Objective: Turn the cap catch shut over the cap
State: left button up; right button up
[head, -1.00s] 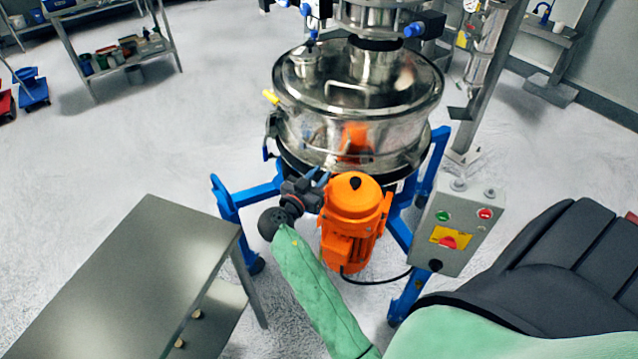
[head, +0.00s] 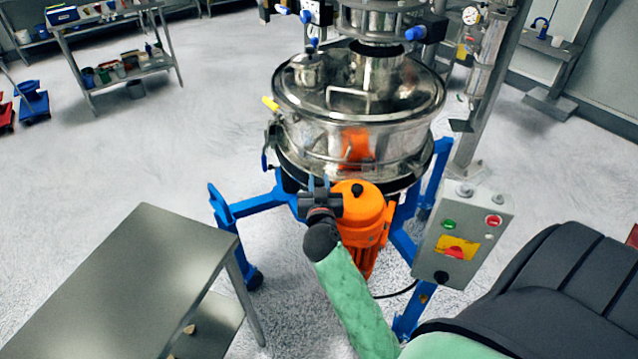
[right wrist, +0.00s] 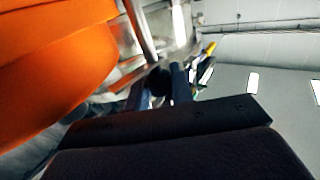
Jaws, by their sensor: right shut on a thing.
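My right gripper (head: 319,183) is low at the front of the steel sifter (head: 300,135), just left of the orange motor (head: 362,215). Its fingers point away from me toward the sifter's lower rim. In the right wrist view its fingers (right wrist: 160,88) are shut on a small dark round part (right wrist: 160,80), which may be the knob of the cap catch. The cap and the rest of the catch cannot be made out, as the gripper and blur hide that spot. My left gripper is not in view.
The orange motor also fills the upper left of the right wrist view (right wrist: 50,60), close beside the gripper. A blue stand leg (head: 250,205) is at the left. A control box (head: 463,235) is at the right. A steel table (head: 130,280) stands at the lower left.

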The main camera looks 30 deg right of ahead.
jog(key=shift+n+t+y+p, duration=0.3)
jog(key=shift+n+t+y, duration=0.2)
jog(key=shift+n+y, duration=0.35)
grip_shut()
jog(key=shift+y, duration=0.35)
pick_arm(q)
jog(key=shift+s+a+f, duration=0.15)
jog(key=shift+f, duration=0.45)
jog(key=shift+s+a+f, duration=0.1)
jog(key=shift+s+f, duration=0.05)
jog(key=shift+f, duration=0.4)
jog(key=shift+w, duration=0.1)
pick_arm(e)
jog(key=o, duration=0.9)
grip_release()
jog(key=shift+o, duration=0.2)
jog(key=shift+s+f, duration=0.1)
jog(key=shift+s+a, duration=0.15)
jog(key=shift+s, duration=0.05)
pick_arm(q)
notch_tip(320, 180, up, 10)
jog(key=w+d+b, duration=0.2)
jog(key=b, duration=0.1)
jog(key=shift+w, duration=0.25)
pick_arm(e)
jog(key=v, duration=0.7)
